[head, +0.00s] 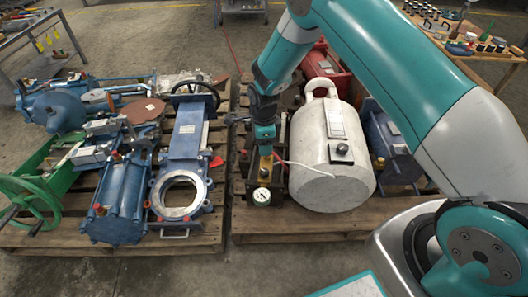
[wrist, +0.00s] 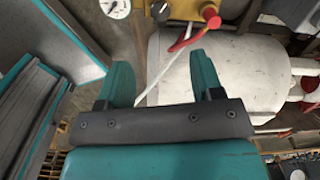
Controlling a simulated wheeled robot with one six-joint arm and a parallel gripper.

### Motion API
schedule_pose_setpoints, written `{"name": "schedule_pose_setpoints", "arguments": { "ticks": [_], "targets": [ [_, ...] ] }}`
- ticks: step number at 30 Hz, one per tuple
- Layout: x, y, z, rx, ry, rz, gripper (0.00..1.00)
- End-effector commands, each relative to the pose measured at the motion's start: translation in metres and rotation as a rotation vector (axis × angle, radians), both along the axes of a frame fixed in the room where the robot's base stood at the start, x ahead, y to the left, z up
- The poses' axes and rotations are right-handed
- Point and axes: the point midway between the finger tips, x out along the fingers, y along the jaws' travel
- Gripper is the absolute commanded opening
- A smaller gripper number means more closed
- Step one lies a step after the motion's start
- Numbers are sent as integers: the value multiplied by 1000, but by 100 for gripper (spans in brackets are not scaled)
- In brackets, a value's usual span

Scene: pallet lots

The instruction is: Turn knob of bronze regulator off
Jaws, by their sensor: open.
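The bronze regulator (head: 265,169) stands on the right pallet, left of a white cylinder, with a round white gauge (head: 262,196) at its near end. In the wrist view, its brass body (wrist: 186,9) is at the top edge and partly cut off. A dark knob (wrist: 160,10) with a light mark is on it, between the gauge (wrist: 115,7) and a red knob (wrist: 210,15). My gripper (wrist: 163,72) is open and empty, its fingers apart from the knob in that picture. In the head view, my gripper (head: 264,137) is just above the regulator and partly hides it.
The white cylinder (head: 325,170) is close on the right, with a thin white cable in front. A blue valve (head: 185,150) and other blue machines fill the left pallet (head: 150,240). A red machine (head: 325,65) is behind.

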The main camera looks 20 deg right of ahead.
Motion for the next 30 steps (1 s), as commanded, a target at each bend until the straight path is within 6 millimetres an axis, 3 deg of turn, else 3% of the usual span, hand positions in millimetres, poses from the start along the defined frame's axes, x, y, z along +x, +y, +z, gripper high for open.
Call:
{"name": "schedule_pose_setpoints", "arguments": {
  "ticks": [1,6,23,26,29,30],
  "targets": [
    [0,0,11,1,-1,0,60],
    [0,0,25,0,1,0,60],
    [0,0,29,1,0,4,60],
    [-2,4,44,13,-6,62,60],
    [-11,12,83,44,-19,225,60],
    [-18,17,104,62,-30,321,60]
  ]
}}
